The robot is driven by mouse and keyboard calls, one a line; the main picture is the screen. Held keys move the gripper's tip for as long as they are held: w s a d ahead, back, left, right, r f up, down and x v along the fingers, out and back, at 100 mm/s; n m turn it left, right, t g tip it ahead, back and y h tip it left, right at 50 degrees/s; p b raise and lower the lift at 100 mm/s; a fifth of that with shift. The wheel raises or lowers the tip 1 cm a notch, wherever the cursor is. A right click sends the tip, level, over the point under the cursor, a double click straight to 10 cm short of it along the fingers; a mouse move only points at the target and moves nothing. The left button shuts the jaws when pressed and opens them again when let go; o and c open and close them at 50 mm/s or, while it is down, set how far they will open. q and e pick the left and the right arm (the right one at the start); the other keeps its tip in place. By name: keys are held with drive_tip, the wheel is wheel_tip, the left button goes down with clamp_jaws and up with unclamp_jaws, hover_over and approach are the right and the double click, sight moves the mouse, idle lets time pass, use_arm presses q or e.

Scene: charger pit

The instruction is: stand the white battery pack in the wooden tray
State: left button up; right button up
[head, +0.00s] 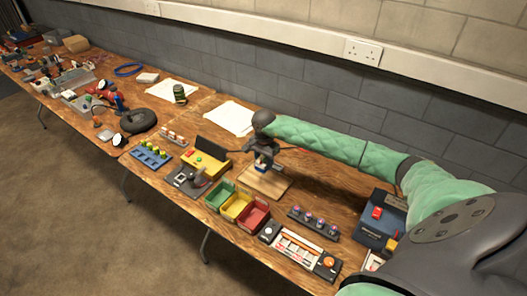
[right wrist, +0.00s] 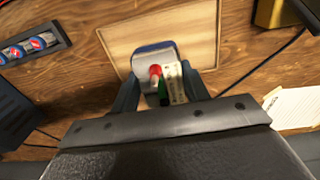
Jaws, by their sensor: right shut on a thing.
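My right gripper (head: 262,158) points down over the wooden tray (head: 266,185) and is shut on a small pack. In the right wrist view I look down on this white battery pack (right wrist: 152,57), which has a blue edge, a red knob, a green part and a pale label strip. It sits between the two dark fingers (right wrist: 158,90). The pale tray (right wrist: 125,38) lies beneath and beyond it. The pack looks roughly upright; I cannot tell whether its base touches the tray. My left gripper is not in view.
Green, yellow and red bins (head: 237,207) stand in front of the tray. A rack with purple-topped items (head: 313,222) is at its right. A yellow box (head: 206,163) and white paper (head: 229,117) are behind and left. A dark cable runs behind the tray.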

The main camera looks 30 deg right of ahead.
drive_tip(key=shift+w+d+f, duration=0.2)
drive_tip(key=shift+w, duration=0.1)
drive_tip(key=shift+w+f, duration=0.1)
drive_tip(key=shift+f, duration=0.1)
drive_tip(key=shift+s+a+f+b, duration=0.1)
drive_tip(key=shift+f+b, duration=0.05)
drive_tip(key=shift+f, duration=0.45)
drive_tip(key=shift+s+a+f+b, duration=0.1)
drive_tip(key=shift+f+b, duration=0.05)
drive_tip(key=shift+f, duration=0.4)
wheel_tip(320, 180, down, 2)
drive_tip(key=shift+d+f+b, duration=0.15)
drive_tip(key=shift+f+b, duration=0.05)
drive_tip(key=shift+b, duration=0.3)
drive_tip(key=shift+f+b, duration=0.35)
drive_tip(key=shift+b, duration=0.05)
use_arm(q)
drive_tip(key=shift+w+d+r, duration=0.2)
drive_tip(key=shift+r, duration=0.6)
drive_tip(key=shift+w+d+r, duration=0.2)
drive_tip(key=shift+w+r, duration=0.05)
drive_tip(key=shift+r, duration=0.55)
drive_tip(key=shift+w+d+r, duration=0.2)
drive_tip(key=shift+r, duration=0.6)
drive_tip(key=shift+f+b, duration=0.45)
drive_tip(key=shift+b, duration=0.1)
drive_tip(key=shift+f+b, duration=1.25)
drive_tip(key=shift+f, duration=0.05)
use_arm(e)
drive_tip(key=shift+f, duration=0.9)
